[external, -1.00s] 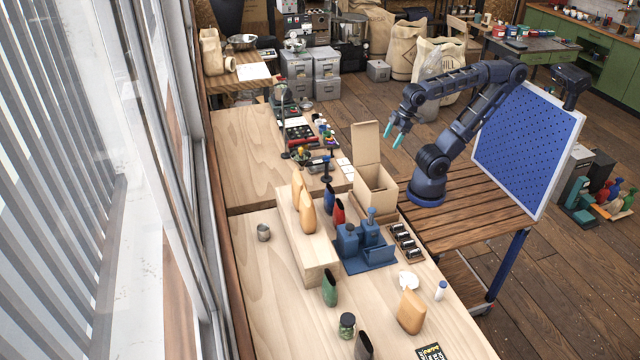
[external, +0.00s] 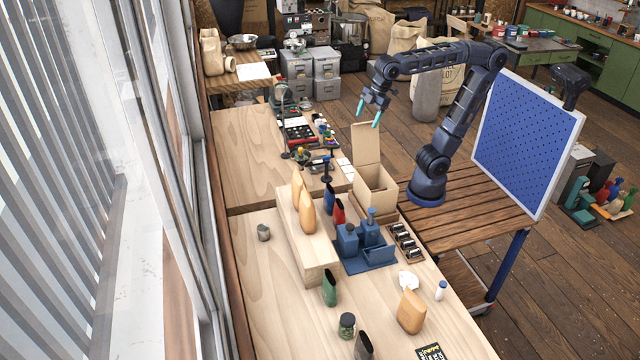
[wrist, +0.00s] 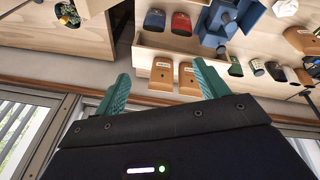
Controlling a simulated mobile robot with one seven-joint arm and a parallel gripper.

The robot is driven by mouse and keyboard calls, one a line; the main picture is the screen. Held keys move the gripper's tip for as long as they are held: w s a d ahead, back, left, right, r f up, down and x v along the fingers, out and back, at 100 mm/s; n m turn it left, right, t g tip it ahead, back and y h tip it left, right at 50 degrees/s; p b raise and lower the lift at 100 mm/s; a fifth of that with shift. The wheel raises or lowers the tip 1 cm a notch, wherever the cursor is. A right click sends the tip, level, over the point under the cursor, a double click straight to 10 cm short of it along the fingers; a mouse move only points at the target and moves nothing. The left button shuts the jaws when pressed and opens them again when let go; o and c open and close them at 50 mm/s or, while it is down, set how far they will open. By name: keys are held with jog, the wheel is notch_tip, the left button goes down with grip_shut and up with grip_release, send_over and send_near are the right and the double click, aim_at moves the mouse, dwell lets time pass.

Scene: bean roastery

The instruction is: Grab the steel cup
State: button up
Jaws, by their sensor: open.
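The steel cup (external: 264,232) is a small grey cup on the left part of the near wooden table, by the window side. It stands left of a raised wooden block (external: 308,250). My gripper (external: 368,115) is high in the air above the far end of the tables, well away from the cup. Its two teal fingers are apart with nothing between them, as the wrist view (wrist: 162,85) also shows. I cannot make out the cup in the wrist view.
Tan pouches (external: 308,212) stand on the raised block, between cup and arm. An open cardboard box (external: 376,188) and a blue stand (external: 372,262) are to its right. A green pouch (external: 329,288) and a jar (external: 347,324) stand nearer. The table around the cup is clear.

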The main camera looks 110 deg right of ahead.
jog(key=w+a+r+n, duration=0.1)
jog(key=w+r+n, duration=0.2)
jog(key=w, duration=0.8)
jog(key=n+g, duration=0.4)
jog(key=n, duration=0.8)
send_over(264, 233)
jog(key=d, duration=0.3)
notch_tip(264, 233, down, 11)
jog(key=f, duration=3.2)
jog(key=shift+w+a+f, duration=0.25)
jog(key=shift+f, duration=0.05)
jog(key=shift+s+f, duration=0.15)
jog(key=shift+f, duration=1.15)
jog(key=shift+s+f, duration=0.15)
jog(key=shift+f, duration=1.15)
jog(key=shift+c, duration=0.2)
jog(key=c, duration=1.1)
